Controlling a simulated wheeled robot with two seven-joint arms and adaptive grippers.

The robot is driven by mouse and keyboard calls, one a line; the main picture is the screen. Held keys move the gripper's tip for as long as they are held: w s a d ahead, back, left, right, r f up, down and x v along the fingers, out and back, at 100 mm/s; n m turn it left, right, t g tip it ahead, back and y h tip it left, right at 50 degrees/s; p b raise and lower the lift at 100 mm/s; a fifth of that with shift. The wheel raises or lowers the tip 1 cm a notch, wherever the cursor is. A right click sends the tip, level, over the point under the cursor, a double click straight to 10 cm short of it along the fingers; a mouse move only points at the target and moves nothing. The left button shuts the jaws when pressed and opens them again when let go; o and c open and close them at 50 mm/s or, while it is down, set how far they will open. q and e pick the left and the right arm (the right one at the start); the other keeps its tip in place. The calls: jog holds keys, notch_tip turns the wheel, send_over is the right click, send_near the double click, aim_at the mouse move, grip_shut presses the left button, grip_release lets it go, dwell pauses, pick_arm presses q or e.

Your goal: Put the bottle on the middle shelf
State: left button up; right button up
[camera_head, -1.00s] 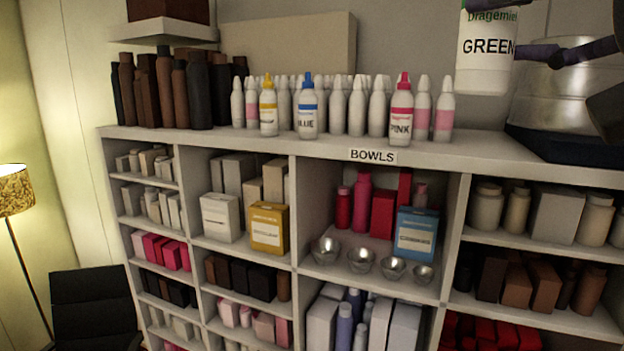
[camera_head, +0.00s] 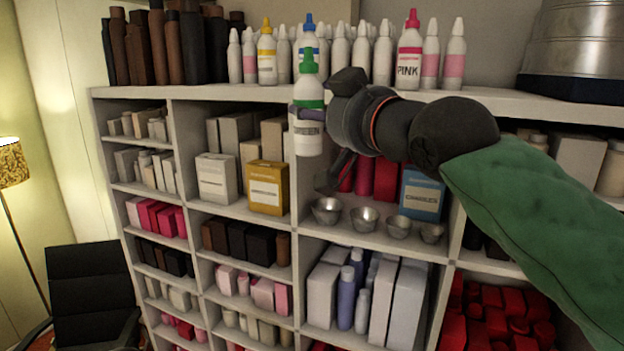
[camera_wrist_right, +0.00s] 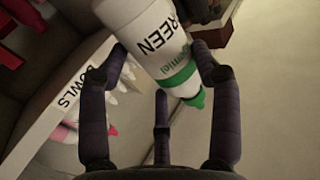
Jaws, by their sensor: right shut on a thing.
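In the right wrist view the bottle (camera_wrist_right: 155,35) lies between the dark fingers of the gripper (camera_wrist_right: 160,75). The shelf unit (camera_head: 295,200) has several compartments; the one behind the bottle holds metal bowls (camera_head: 364,219), red items and a blue box (camera_head: 422,195). My left gripper is not in view.
Yellow (camera_head: 267,55), blue-capped and pink (camera_head: 409,55) bottles stand on the top board with plain white ones. A metal pot (camera_head: 580,45) is at top right. A "BOWLS" label (camera_wrist_right: 68,98) shows in the wrist view. A black chair (camera_head: 88,300) stands at lower left.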

jog(key=w+a+f+b, duration=0.1)
jog(key=w+f+b, duration=0.35)
jog(key=f, duration=0.95)
jog(key=w+a+f+b, duration=0.15)
jog(key=w+f, duration=0.55)
jog(key=f, duration=0.8)
jog(key=w+d+f+b, duration=0.15)
jog(key=f+b, duration=0.25)
jog(key=f, duration=0.8)
jog(key=w+d+f+b, duration=0.1)
jog(key=d+f+b, duration=0.2)
jog(key=f, duration=0.9)
jog(key=s+d+f+m+t+h+b, duration=0.1)
jog(key=s+d+f+h+b, duration=0.15)
jog(key=f, duration=0.65)
jog(key=s+d+f+m+h+b, duration=0.15)
jog(key=d+f, duration=0.25)
jog(key=f, duration=0.6)
jog(key=s+d+f+m+t+h+b, duration=0.1)
jog(key=s+d+f+b, duration=0.2)
jog(key=f, duration=0.6)
jog(key=s+d+f+m+h+b, duration=0.1)
jog(key=s+d+f+b, duration=0.1)
jog(key=s+f, duration=0.4)
jog(key=s+d+f+m+h+b, duration=0.1)
jog(key=s+d+f+h+b, duration=0.1)
jog(key=s+f, duration=0.5)
notch_tip(320, 180, down, 4)
jog(key=shift+d+f, duration=0.25)
jog(key=shift+d, duration=0.35)
